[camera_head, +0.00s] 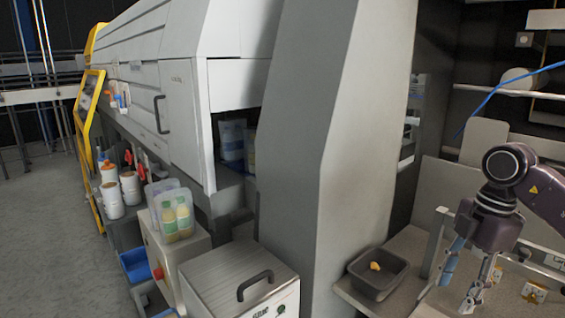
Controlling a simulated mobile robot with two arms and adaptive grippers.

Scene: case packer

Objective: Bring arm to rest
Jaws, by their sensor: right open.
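My right arm comes in from the right edge, and its dark wrist bends downward. My right gripper (458,294) points down at the lower right, with its two fingers spread apart and nothing between them. It hangs over the work surface, to the right of a dark bin. My left gripper is not in view.
A dark bin (362,282) with an orange-yellow item (375,266) stands on a ledge. A grey column (340,150) rises left of it. A clear container of bottles (172,217), white canisters (112,198) and a handled white box (250,295) stand left. Open floor lies far left.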

